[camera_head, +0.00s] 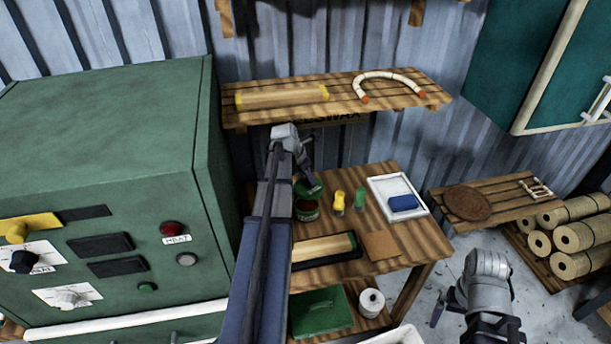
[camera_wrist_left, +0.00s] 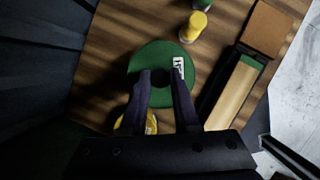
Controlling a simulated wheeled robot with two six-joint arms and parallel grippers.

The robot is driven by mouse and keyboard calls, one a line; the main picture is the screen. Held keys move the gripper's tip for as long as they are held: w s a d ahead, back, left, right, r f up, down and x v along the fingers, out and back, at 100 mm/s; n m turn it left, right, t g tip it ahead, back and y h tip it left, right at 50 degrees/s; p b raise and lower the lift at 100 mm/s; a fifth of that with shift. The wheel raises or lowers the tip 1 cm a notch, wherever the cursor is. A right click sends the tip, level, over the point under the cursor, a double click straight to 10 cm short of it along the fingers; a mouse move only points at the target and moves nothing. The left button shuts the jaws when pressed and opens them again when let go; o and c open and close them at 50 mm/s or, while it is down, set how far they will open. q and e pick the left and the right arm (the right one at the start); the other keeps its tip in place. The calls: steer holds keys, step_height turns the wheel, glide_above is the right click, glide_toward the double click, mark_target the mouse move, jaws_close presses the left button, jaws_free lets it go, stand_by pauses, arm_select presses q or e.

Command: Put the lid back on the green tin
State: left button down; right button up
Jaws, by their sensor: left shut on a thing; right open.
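The green tin (camera_head: 306,211) stands on the wooden table, toward its back left, and its dark reddish inside shows. The round green lid (camera_head: 309,187) is just above the tin and looks tilted. My left gripper (camera_head: 309,174) is shut on the lid. In the left wrist view, the fingers of my left gripper (camera_wrist_left: 162,78) close on the dark knob in the middle of the lid (camera_wrist_left: 158,57), which has a white label. A yellow part shows below the lid there, mostly hidden by the fingers. My right gripper (camera_head: 440,308) is open and empty, right of the table.
Yellow (camera_head: 339,202) and green (camera_head: 360,198) small bottles stand right of the tin. A white tray (camera_head: 377,187) holds a blue block. A black tray (camera_head: 351,240) and brown square (camera_head: 381,245) lie in front. A shelf (camera_head: 345,95) hangs above; a green machine (camera_head: 110,170) stands left.

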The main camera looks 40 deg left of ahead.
mark_target(304, 188)
arm_select(q)
steer(key=shift+s+a, duration=0.2)
steer(key=shift+a, duration=0.1)
steer(key=shift+f, duration=0.1)
step_height(304, 188, down, 6)
steer(key=b, duration=0.6)
steer(key=shift+f+b, duration=0.2)
steer(key=shift+b, duration=0.2)
stand_by(1.6)
steer(key=shift+c, duration=0.4)
jaws_free()
stand_by(0.5)
steer(key=shift+r, duration=0.1)
